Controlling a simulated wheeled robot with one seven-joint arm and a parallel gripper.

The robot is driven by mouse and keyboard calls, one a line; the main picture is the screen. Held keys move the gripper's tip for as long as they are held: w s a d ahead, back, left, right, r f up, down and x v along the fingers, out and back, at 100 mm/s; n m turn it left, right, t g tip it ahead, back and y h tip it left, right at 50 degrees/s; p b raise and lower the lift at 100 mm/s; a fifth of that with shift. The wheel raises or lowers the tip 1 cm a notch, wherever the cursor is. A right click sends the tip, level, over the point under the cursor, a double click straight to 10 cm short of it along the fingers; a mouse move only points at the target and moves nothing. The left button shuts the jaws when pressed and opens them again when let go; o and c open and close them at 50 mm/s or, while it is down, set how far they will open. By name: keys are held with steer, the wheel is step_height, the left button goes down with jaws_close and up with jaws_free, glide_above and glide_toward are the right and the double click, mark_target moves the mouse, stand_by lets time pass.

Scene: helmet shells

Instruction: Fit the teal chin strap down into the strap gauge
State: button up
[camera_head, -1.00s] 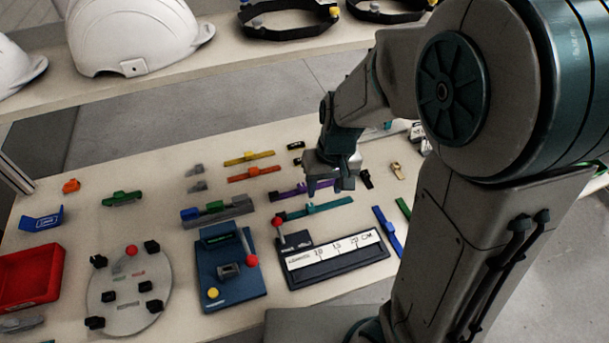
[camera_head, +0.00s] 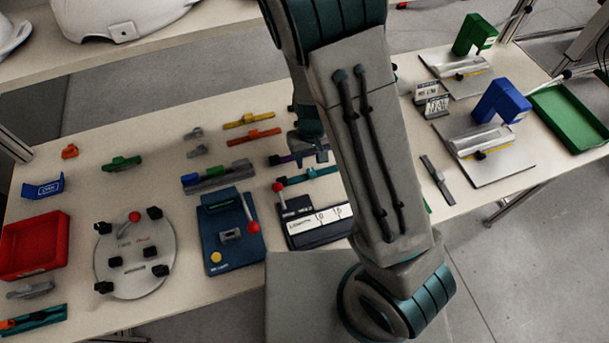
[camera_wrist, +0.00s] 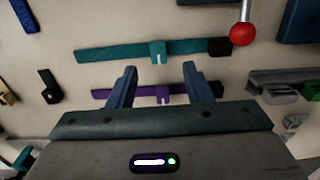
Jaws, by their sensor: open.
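The teal chin strap (camera_head: 296,181) lies flat on the table behind the strap gauge. In the wrist view the strap (camera_wrist: 105,54) runs across the upper part, with a teal clip near its middle and a black piece at its right end. The strap gauge (camera_head: 322,217) is a dark board with a white length scale, partly hidden by my arm. Its red lever knob (camera_head: 278,187) also shows in the wrist view (camera_wrist: 243,34). My gripper (camera_wrist: 159,68) is open and empty, its fingertips just short of the teal strap in that view, either side of the clip's line.
A purple strap (camera_wrist: 116,93) lies beside the teal one, below the fingers. Yellow (camera_head: 248,121) and orange (camera_head: 254,137) straps lie farther back. A blue lever fixture (camera_head: 233,250) stands left of the gauge. Blue (camera_head: 503,103) and green (camera_head: 474,36) fixtures stand right.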

mark_target(311, 171)
steer(key=shift+d+f, duration=0.1)
steer(key=shift+f, duration=2.6)
jaws_close()
